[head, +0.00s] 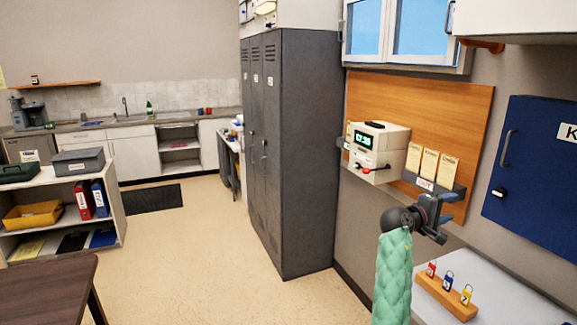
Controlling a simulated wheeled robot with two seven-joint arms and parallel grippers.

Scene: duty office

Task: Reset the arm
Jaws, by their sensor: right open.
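My right arm comes up from the bottom in a green quilted sleeve. My right gripper (440,208) is at its end, raised in front of the wooden board (455,90) on the right wall. It is open, and I see nothing between its fingers. It shows just below the card rack (433,183) in the picture; I cannot tell whether it touches the rack. My left gripper and left arm are not in view.
A time clock (380,148) and cards (429,163) are on the board. Below, padlocks (448,281) stand on a wooden block on a pale surface (510,295). A blue cabinet (540,175) hangs at right. Grey lockers (300,150) stand left of the arm. Floor (190,255) is clear.

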